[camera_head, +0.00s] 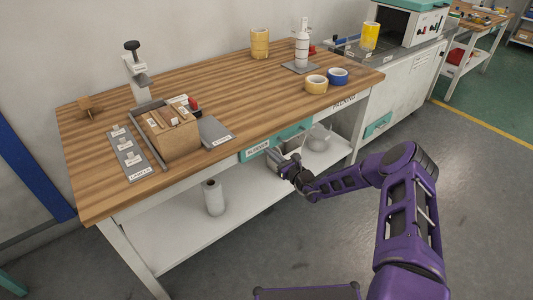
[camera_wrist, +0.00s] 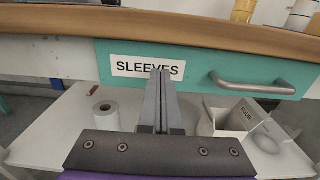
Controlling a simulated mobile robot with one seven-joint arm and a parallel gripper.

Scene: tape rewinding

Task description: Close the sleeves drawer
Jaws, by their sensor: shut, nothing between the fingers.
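The sleeves drawer (camera_wrist: 200,66) has a teal front with a white SLEEVES label and a grey bar handle (camera_wrist: 252,84) to the right of the label. In the wrist view the front looks roughly flush under the wooden table edge, though any small gap is hard to judge. It also shows under the table's front edge in the head view (camera_head: 292,138). My gripper (camera_wrist: 160,72) is shut and empty, its fingertips just in front of the drawer at the label's lower edge. I cannot tell whether they touch it. In the head view my gripper (camera_head: 273,156) is below the drawer front.
The wooden worktable (camera_head: 210,85) carries a wooden block holder, tape rolls and a stand. A lower white shelf (camera_head: 180,228) holds a white roll (camera_head: 213,197), with a box and a rounded item at its right. The floor in front is clear.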

